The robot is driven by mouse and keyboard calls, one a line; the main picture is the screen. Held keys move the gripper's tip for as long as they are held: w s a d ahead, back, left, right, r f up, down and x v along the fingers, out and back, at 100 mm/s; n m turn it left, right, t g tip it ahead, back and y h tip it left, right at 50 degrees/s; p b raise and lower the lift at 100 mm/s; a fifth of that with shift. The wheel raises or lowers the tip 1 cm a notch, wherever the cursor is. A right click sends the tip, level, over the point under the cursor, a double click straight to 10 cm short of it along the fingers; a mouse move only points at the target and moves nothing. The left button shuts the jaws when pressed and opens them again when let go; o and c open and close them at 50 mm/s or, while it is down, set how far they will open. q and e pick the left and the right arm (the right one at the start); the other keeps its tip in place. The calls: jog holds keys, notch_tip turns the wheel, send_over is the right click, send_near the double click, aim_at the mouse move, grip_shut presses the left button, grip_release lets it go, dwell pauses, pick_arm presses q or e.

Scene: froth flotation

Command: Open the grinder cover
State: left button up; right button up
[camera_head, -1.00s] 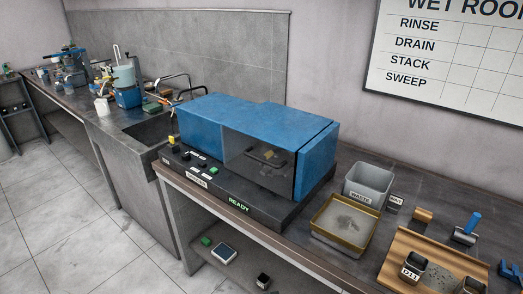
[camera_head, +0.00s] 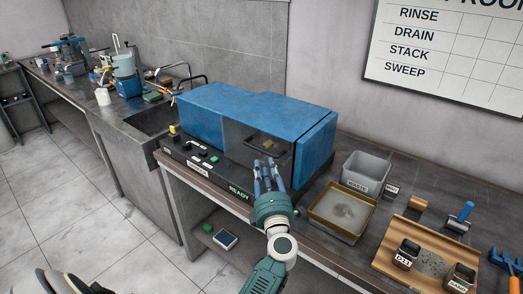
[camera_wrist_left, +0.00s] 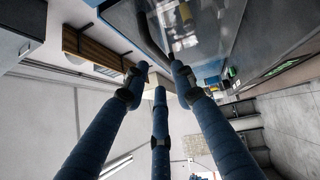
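The grinder is a blue box (camera_head: 215,108) on a black base, in the middle of the head view. Its dark see-through front cover (camera_head: 240,139) is down, with a dim shape visible inside. My left gripper (camera_head: 264,167) is in front of the cover's right part, its blue fingers pointing up and hiding some of it. In the left wrist view the three fingers (camera_wrist_left: 158,80) are spread with nothing between them. A glossy see-through panel (camera_wrist_left: 215,25) lies just beyond the tips. I cannot tell whether they touch it. My right gripper is not in view.
The base carries a lit READY display (camera_head: 240,191) and several buttons. Right of the grinder are a grey waste bin (camera_head: 367,173), a shallow tray (camera_head: 318,214) and a wooden board (camera_head: 386,261) with labelled containers. A sink (camera_head: 150,121) is to the left.

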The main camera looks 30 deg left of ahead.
aim_at(262, 152)
pick_arm(q)
jog(key=b+x, duration=0.1)
jog(key=x, duration=0.6)
jog(key=shift+w+a+f, duration=0.1)
jog(key=shift+w+a, duration=0.15)
jog(key=shift+w, duration=0.05)
jog(key=shift+w+a+b, duration=0.35)
jog(key=shift+w, duration=0.05)
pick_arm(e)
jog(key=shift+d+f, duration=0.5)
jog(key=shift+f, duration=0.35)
pick_arm(q)
grip_shut()
